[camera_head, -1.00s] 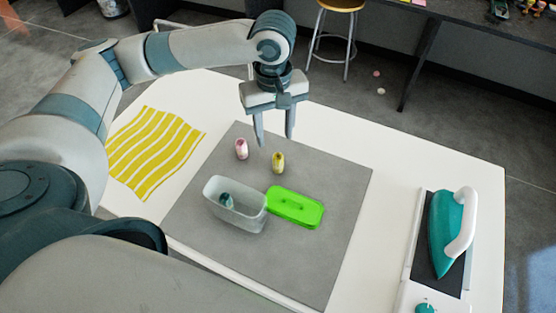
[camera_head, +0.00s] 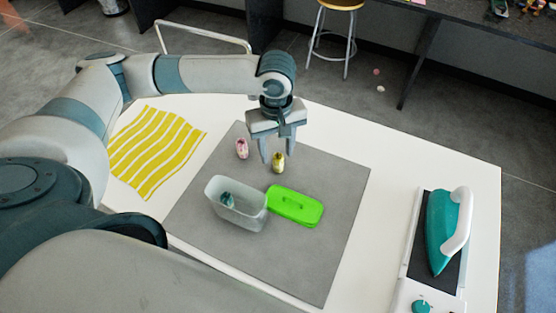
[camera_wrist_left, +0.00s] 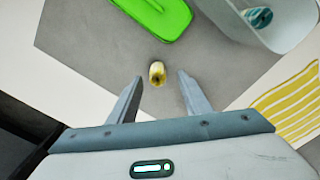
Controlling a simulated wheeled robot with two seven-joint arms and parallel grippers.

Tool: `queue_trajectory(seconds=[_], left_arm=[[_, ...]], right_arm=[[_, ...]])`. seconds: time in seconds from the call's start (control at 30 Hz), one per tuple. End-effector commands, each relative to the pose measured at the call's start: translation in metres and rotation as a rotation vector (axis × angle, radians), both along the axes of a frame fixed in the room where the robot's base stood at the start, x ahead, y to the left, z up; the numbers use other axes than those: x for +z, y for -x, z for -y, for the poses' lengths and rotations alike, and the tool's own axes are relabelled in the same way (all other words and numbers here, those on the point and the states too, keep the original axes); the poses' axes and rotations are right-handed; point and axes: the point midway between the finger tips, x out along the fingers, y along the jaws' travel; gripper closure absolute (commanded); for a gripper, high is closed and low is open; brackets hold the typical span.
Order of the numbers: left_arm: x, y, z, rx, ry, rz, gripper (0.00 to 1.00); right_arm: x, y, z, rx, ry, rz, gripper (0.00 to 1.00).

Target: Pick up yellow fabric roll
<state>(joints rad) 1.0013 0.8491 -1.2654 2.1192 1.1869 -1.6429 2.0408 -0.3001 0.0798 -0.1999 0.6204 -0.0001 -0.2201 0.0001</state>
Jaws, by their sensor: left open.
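The yellow fabric roll (camera_head: 278,163) stands on the grey mat (camera_head: 318,262), just behind the green lid. In the left wrist view the yellow roll (camera_wrist_left: 157,73) shows ahead of and between the fingers of my left gripper (camera_wrist_left: 159,88). In the head view my left gripper (camera_head: 278,155) is open, pointing down close above the roll, with nothing held. Whether a finger touches the roll cannot be told. My right gripper is not in view.
A pink-and-white roll (camera_head: 242,148) stands to the left. A clear bin (camera_head: 240,212) holding a teal roll (camera_head: 227,199) and a green lid (camera_head: 296,206) lie in front. Striped yellow fabric (camera_head: 155,150) is at left, a teal iron (camera_head: 440,232) at right.

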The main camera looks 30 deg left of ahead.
Motion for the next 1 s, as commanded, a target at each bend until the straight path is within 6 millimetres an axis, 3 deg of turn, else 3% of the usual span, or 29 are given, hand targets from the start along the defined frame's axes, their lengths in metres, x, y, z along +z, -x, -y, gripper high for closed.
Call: queue_trajectory(seconds=[0.1, 0.3, 0.8, 0.83, 1.0], left_arm=[[-0.012, -0.001, 0.004, -0.001, -0.001, -0.004, 0.55], [-0.034, -0.001, 0.004, 0.001, -0.001, -0.002, 0.55], [-0.037, -0.002, 0.004, 0.0, 0.0, 0.0, 0.55], [-0.037, -0.002, 0.004, 0.0, 0.0, 0.0, 0.58], [-0.037, -0.002, 0.004, 0.0, 0.0, 0.0, 0.98]], right_arm=[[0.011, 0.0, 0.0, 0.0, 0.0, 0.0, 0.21], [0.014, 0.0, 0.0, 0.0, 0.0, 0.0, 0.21], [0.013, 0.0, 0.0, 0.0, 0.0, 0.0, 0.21], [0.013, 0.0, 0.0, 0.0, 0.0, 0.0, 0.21], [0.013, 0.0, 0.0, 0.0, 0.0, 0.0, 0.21]])
